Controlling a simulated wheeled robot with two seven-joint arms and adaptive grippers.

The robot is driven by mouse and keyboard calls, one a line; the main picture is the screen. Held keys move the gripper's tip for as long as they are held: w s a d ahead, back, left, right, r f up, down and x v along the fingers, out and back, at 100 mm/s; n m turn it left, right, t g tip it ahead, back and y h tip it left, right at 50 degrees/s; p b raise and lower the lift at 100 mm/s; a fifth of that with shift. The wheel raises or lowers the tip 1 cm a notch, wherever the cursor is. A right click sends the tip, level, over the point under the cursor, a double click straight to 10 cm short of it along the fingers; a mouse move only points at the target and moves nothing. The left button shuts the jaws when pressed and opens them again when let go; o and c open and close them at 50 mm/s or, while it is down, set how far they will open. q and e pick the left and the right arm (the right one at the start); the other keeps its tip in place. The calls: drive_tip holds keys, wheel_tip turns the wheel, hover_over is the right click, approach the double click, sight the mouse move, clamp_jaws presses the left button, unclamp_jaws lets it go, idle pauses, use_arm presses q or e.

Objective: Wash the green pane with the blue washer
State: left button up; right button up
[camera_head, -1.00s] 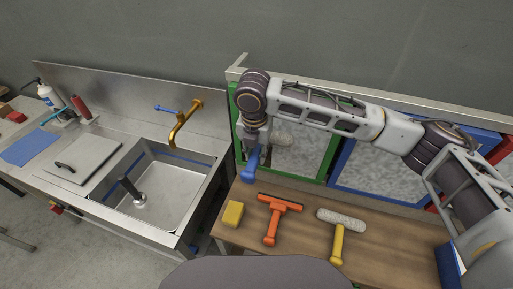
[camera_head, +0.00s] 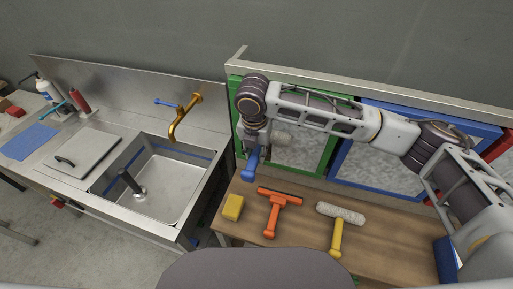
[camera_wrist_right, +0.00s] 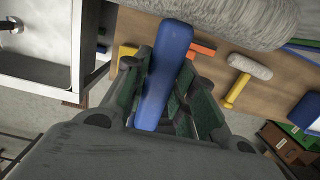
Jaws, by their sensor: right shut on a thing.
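The green pane (camera_head: 302,153) is a speckled grey panel in a green frame, upright behind the wooden table at its left end. My right gripper (camera_wrist_right: 162,85) is shut on the handle of the blue washer (camera_wrist_right: 165,62). In the head view the blue handle (camera_head: 252,164) points down toward the viewer. The washer's pale fleecy head is in front of the green pane, partly hidden by my right arm. It fills the top of the right wrist view. I cannot tell whether it touches the pane. My left gripper is out of view.
A yellow sponge (camera_head: 233,207), an orange squeegee (camera_head: 271,217) and a yellow-handled washer (camera_head: 337,235) lie on the wooden table (camera_head: 385,243). A blue-framed pane (camera_head: 382,178) stands right of the green one. A steel sink (camera_head: 165,188) with a brass tap (camera_head: 180,122) is at left.

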drive_tip(key=shift+f, duration=0.9)
drive_tip(key=shift+f, duration=0.15)
drive_tip(key=shift+w+f, duration=0.1)
drive_tip(key=shift+f, duration=1.45)
drive_tip(key=shift+d, duration=0.1)
drive_tip(key=shift+f, duration=1.75)
drive_tip(key=shift+f, duration=0.1)
drive_tip(key=shift+f, duration=1.65)
drive_tip(key=shift+f+b, duration=0.45)
drive_tip(key=shift+f, duration=1.25)
